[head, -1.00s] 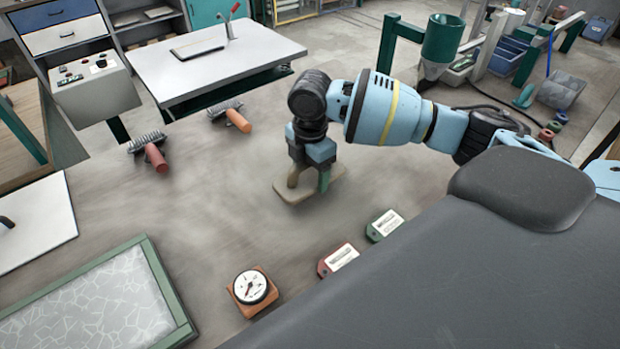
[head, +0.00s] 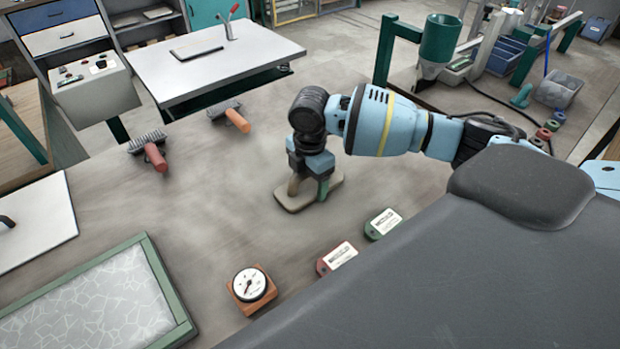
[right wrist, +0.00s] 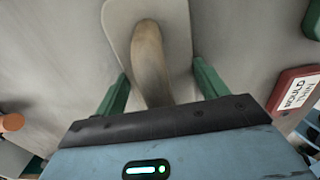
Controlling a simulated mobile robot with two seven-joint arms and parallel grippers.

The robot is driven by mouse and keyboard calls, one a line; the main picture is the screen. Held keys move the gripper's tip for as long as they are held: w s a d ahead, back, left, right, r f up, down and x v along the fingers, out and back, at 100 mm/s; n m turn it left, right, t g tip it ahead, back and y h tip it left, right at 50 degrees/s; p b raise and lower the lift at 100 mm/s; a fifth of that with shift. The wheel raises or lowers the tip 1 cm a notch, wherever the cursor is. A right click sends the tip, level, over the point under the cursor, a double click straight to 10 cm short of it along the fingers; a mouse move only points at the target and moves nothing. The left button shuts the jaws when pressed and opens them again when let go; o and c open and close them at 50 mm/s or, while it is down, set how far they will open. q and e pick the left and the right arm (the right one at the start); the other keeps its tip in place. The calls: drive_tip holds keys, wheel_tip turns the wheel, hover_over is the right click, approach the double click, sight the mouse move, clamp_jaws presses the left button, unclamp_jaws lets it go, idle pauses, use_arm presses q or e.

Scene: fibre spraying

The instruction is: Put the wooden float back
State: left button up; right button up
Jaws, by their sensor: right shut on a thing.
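The wooden float (head: 292,203) has a pale flat base and a wooden handle. It lies flat at or just above the grey worktop (head: 210,190), right of its middle; I cannot tell whether it touches. My right gripper (head: 309,186) points down from above and is shut on the float's handle. In the right wrist view the handle (right wrist: 150,55) runs between the green fingers of the gripper (right wrist: 160,84), with the base (right wrist: 117,18) beyond. My left gripper is not in view.
Two brushes with orange-red handles (head: 155,157) (head: 237,120) lie left of the float. Nearer are a gauge on an orange block (head: 250,286), a red tag (head: 338,257) and a green tag (head: 383,224). A green-framed panel (head: 100,300) is front left. The worktop's middle is clear.

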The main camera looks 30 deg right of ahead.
drive_tip(key=o, duration=1.1)
drive_tip(key=shift+s+f, duration=0.25)
drive_tip(key=shift+f, duration=0.5)
drive_tip(key=shift+c, duration=0.2)
drive_tip(key=o, duration=0.3)
drive_tip(key=shift+w+a+f, duration=0.1)
drive_tip(key=shift+f, duration=0.05)
wheel_tip(320, 180, up, 14)
drive_tip(key=shift+w+p, duration=0.15)
drive_tip(key=shift+p, duration=0.25)
